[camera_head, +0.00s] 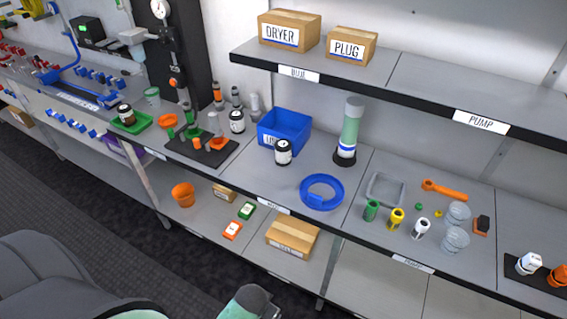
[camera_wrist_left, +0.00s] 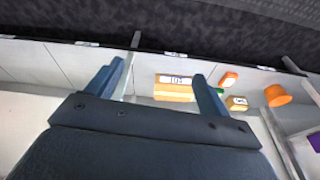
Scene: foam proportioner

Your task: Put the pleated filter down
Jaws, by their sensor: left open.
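My left gripper (camera_wrist_left: 158,88) shows in the left wrist view with its two dark fingers spread apart and nothing between them. Its fingers do not show in the head view. I cannot pick out a pleated filter for certain. A tall green cylinder with a grey top and a white and blue lower band (camera_head: 351,130) stands upright on a black base on the worktop in the head view. Two stacked-looking clear ribbed pieces (camera_head: 456,239) lie at the right of the worktop. My right gripper is in neither view.
Below, a cardboard box (camera_head: 292,238) and an orange pot (camera_head: 183,195) sit on the lower shelf. The box also shows beyond the fingers in the wrist view (camera_wrist_left: 173,92).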

